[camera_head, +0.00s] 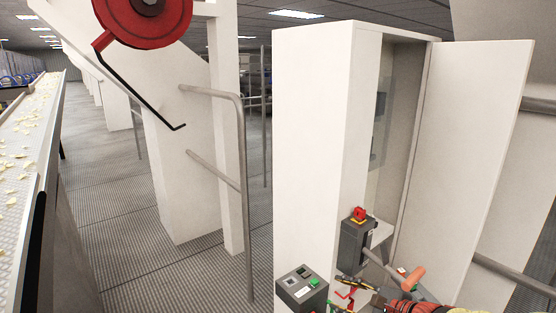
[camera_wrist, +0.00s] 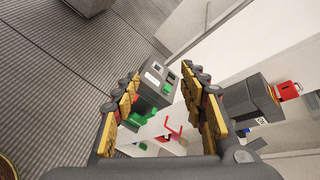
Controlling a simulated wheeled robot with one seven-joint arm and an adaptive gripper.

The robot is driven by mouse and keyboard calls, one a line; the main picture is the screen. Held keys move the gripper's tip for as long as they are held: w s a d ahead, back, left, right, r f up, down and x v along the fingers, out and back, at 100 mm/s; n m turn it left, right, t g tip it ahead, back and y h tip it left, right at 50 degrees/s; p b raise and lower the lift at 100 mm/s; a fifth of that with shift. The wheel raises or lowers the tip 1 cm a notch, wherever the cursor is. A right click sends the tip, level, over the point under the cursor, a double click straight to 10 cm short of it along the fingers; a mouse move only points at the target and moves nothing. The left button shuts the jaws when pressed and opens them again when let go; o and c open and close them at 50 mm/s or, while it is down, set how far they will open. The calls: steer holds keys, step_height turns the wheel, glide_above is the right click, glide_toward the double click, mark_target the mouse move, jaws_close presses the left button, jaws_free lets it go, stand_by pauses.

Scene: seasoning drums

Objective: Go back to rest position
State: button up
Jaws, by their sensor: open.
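My gripper (camera_head: 352,290) is low at the right in the head view, in front of the open white cabinet (camera_head: 312,130). In the wrist view, its two yellow-padded fingers (camera_wrist: 163,100) stand apart with no object held between them. A grey control box (camera_head: 302,291) with green and pale buttons is beside the gripper in the head view. The box also shows beyond the fingers in the wrist view (camera_wrist: 155,82). A grey switch box (camera_head: 355,245) with a red knob on yellow is on the cabinet; it is right of the fingers in the wrist view (camera_wrist: 250,100).
The cabinet door (camera_head: 470,150) stands open to the right. Grey handrails (camera_head: 243,180) stand left of the cabinet. A red wheel (camera_head: 145,18) with a black bar hangs at upper left. A conveyor (camera_head: 30,140) with pale pieces runs along the left. The ribbed floor (camera_head: 150,270) between is clear.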

steer(key=s+a+f+n+g+h+b, duration=0.1)
steer(key=s+a+f+n+g, duration=0.15)
steer(key=s+n, duration=0.5)
steer(key=s+a+f+n+g+h+b, duration=0.15)
steer(key=s+f+n+g, duration=0.25)
steer(key=s, duration=0.6)
steer(key=s+d+r+n+t+h+b, duration=0.2)
steer(key=s+d+n+h+b, duration=0.3)
steer(key=s+n, duration=0.3)
steer(key=shift+s+d+b, duration=0.45)
steer(key=shift+s+b, duration=0.05)
steer(key=shift+b, duration=0.2)
steer(key=shift+h, duration=0.25)
steer(key=c, duration=0.3)
